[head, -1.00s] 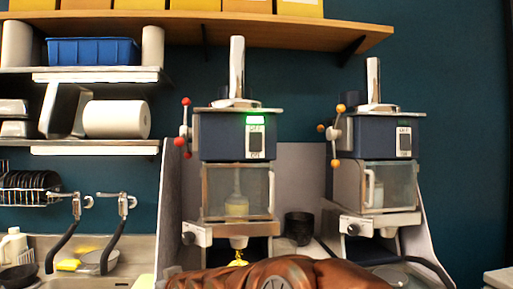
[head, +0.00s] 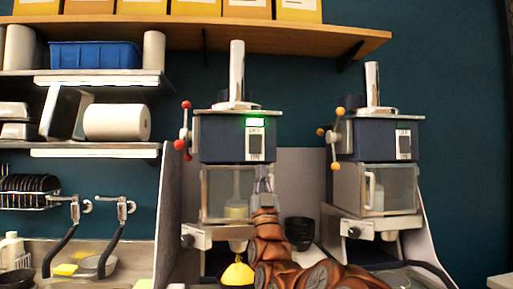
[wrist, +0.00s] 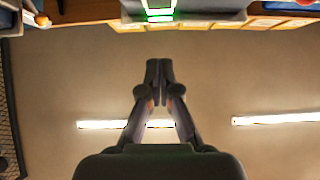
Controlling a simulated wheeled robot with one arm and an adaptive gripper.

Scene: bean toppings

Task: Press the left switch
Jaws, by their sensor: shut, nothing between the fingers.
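The left machine (head: 222,135) is a dark blue box with red-knobbed handles. Its left switch (head: 255,147) is a black rocker on a white plate, with a lit green indicator (head: 255,122) above it. My gripper (head: 266,168) is upright in front of this machine, its tips a little below and right of the switch. In the wrist view my gripper (wrist: 159,66) is shut and empty, its fingertips together. The lit green indicator (wrist: 160,13) shows at the top edge of that view, beyond the fingertips. Whether the fingers touch the machine cannot be told.
A similar machine with its own switch (head: 403,145) and yellow knobs stands to the right, without a visible green light. A black cup stack (head: 299,231) sits between the machines. A yellow heap (head: 238,273) is under the left machine. A wooden shelf (head: 290,32) runs above.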

